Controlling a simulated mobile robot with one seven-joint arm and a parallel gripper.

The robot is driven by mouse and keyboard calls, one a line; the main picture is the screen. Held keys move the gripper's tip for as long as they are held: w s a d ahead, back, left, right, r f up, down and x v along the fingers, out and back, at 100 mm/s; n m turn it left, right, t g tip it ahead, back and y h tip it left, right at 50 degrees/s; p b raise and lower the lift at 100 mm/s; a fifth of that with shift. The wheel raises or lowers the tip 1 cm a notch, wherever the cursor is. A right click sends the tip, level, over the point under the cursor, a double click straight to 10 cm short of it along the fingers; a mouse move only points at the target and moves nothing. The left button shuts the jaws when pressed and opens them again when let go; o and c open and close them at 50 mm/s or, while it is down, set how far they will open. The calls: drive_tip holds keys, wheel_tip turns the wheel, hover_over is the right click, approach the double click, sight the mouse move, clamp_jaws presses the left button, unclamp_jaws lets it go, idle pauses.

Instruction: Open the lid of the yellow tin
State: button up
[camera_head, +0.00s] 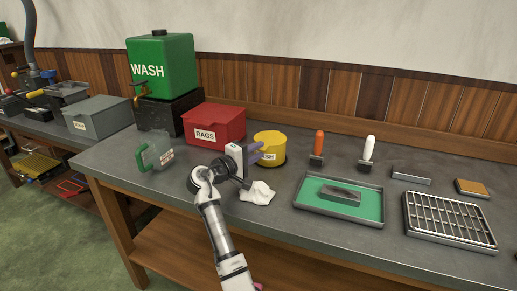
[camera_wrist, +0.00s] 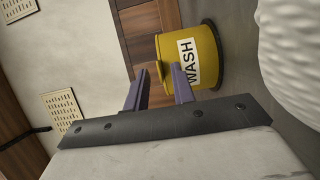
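The yellow tin (camera_head: 272,146) stands on the grey workbench, right of the red box, with its lid down. In the wrist view the tin (camera_wrist: 205,68) appears on its side, with its WASH label facing me and a small yellow tab at the lid edge. My gripper (camera_head: 256,152) is just in front of the tin, at about lid height. In the wrist view the two purple fingers of my gripper (camera_wrist: 160,76) are apart, with nothing held between them. The tab shows between the fingertips; whether they touch the tin I cannot tell.
A white crumpled rag (camera_head: 257,192) lies on the workbench (camera_head: 200,210) below my gripper. The red RAGS box (camera_head: 222,130) is close on the left, with a clear jug (camera_head: 157,153) further left. A green-lined tray (camera_head: 315,205) and a metal grate (camera_head: 450,222) are at right.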

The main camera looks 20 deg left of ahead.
drive_tip(key=shift+w+d, duration=0.25)
drive_tip(key=shift+w, duration=0.25)
clamp_jaws()
idle(1.2)
